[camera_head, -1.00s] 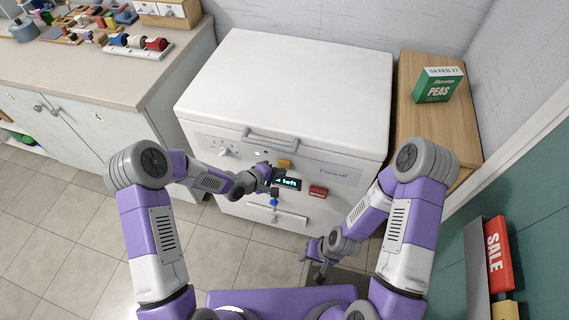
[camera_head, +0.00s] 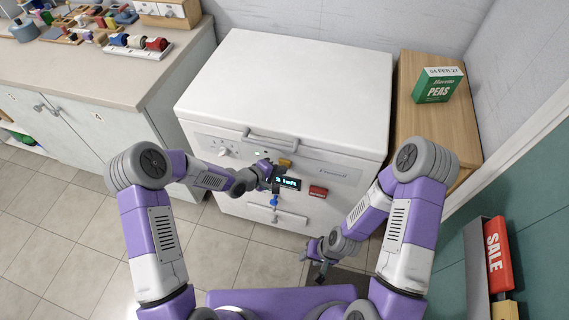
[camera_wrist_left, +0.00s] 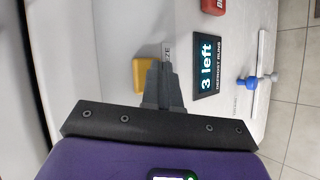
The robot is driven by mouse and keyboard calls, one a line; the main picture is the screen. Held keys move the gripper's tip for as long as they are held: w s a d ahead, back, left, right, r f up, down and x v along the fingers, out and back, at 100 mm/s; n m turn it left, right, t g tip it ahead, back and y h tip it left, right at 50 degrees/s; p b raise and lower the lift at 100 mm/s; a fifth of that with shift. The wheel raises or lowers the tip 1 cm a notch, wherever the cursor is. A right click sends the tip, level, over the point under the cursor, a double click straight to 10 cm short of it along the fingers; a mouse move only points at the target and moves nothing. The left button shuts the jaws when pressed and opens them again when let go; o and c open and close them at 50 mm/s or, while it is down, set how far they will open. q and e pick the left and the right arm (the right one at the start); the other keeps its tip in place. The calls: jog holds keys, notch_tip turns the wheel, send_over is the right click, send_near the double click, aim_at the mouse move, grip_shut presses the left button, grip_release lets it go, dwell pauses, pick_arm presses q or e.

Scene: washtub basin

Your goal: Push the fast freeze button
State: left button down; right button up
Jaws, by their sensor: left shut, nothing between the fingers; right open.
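The yellow button (camera_head: 285,163) sits on the front panel of the white chest freezer (camera_head: 290,80). In the left wrist view the yellow button (camera_wrist_left: 141,74) shows beside my fingers, by a label whose visible letters read "ZE". My left gripper (camera_head: 272,178) is shut and empty in front of the panel. In the wrist view its fingertips (camera_wrist_left: 163,66) overlap the button's edge and label; I cannot tell whether they touch. A dark display (camera_wrist_left: 207,68) reads "3 left" and "DEFROST RUNS". My right gripper (camera_head: 314,262) is open and low, away from the panel.
A red button (camera_head: 318,191) is right of the display. A blue knob (camera_head: 274,202) is below it. The freezer lid handle (camera_head: 270,140) juts out above the panel. A wooden cabinet (camera_head: 412,110) with a green peas box (camera_head: 437,88) stands right; a counter (camera_head: 100,75) stands left.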

dwell(0.3)
pick_arm(q)
jog(key=shift+s+a, duration=0.15)
jog(key=shift+s, duration=0.35)
jog(key=s+a, duration=0.2)
jog(key=s, duration=0.3)
jog(key=shift+s+p, duration=0.35)
dwell(0.5)
jog(key=s+a+f+m+g+y, duration=0.2)
jog(key=s+a+f+m+g, duration=0.1)
jog(key=s, duration=0.7)
jog(key=s+a+f+m+g+y+p, duration=0.1)
jog(key=s+a+f+m+g+y, duration=0.2)
jog(key=s, duration=0.7)
notch_tip(320, 180, down, 3)
jog(key=shift+s+a+g, duration=0.15)
jog(key=shift+a+g, duration=0.25)
jog(key=shift+a, duration=0.65)
